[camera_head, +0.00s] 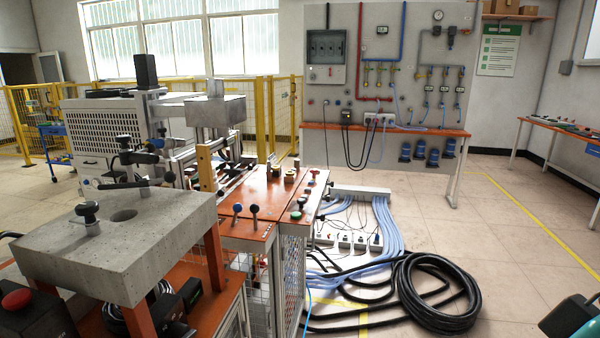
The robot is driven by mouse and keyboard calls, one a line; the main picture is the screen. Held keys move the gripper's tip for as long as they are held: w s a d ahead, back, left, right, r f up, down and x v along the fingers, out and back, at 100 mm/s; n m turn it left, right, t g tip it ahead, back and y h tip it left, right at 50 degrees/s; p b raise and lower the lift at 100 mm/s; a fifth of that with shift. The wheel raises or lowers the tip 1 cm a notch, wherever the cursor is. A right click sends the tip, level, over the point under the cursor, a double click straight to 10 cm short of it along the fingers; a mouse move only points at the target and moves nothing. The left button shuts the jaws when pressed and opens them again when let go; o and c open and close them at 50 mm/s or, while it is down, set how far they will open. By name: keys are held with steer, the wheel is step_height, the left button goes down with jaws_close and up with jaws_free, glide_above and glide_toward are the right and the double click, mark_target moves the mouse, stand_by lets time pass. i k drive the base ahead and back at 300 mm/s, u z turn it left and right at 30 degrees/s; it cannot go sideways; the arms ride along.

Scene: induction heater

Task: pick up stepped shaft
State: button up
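I cannot make out a stepped shaft with certainty in the head view. A grey speckled block (160,236) with a round dark hole in its top stands at the left on orange legs. A black-knobbed metal fitting (88,216) sits on the block near its left side. My gripper is not in view.
Thick black hoses (435,295) lie coiled on the floor, with pale blue cables (384,232) behind. A grey panel (385,80) with pipes stands at the back. A side table (560,129) stands far right. Floor between coil and side table is clear.

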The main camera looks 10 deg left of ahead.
mark_target(269, 171)
steer(key=i, duration=3.9)
steer(key=u, duration=4)
